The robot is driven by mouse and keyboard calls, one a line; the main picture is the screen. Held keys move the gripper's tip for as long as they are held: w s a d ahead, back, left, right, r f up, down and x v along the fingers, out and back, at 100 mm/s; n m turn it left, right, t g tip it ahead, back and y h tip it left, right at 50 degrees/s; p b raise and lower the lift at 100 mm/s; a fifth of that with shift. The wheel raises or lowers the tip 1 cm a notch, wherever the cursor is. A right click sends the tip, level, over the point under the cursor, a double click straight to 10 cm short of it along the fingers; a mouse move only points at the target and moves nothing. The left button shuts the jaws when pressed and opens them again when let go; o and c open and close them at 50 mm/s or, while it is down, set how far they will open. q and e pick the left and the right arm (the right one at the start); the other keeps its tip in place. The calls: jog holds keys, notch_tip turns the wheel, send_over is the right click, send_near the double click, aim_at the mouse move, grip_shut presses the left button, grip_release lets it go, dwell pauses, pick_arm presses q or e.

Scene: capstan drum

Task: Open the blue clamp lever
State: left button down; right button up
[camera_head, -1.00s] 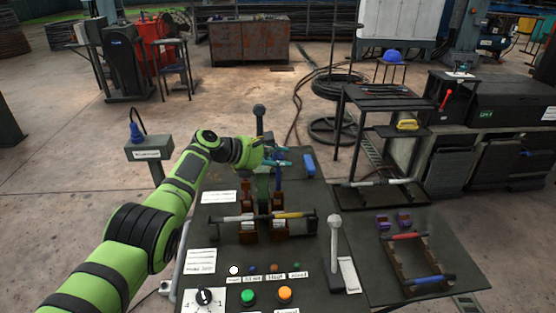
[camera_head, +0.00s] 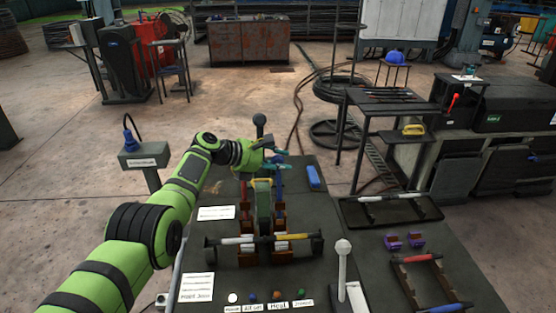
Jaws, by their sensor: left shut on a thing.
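My left gripper (camera_head: 278,160), with teal fingers, is above the far part of the dark bench panel (camera_head: 320,225). It is shut on the blue clamp lever (camera_head: 278,182), whose thin blue part shows just below the fingers. The contact is small and partly hidden by the fingers and wrist. The lever stands by the brown brackets and green upright (camera_head: 263,203) of the clamp fixture. A bar with white and yellow sections (camera_head: 290,237) lies across the front of the fixture. My right gripper is not in view.
A separate blue block (camera_head: 314,177) lies right of the fixture. A black-knobbed post (camera_head: 259,121) rises behind my wrist. A white-knobbed lever (camera_head: 342,265) stands front right. A rack with red and blue bars (camera_head: 409,283) and purple blocks (camera_head: 404,241) are further right.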

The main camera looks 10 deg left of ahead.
pick_arm(q)
jog(key=shift+w, duration=0.45)
jog(key=c, duration=0.9)
grip_release()
jog(key=shift+o, duration=0.2)
jog(key=shift+s+a+r, duration=0.25)
jog(key=shift+s+a, duration=0.05)
jog(key=shift+a, duration=0.35)
jog(key=v, duration=1)
jog(key=shift+s+r, duration=0.2)
jog(key=shift+s, duration=0.05)
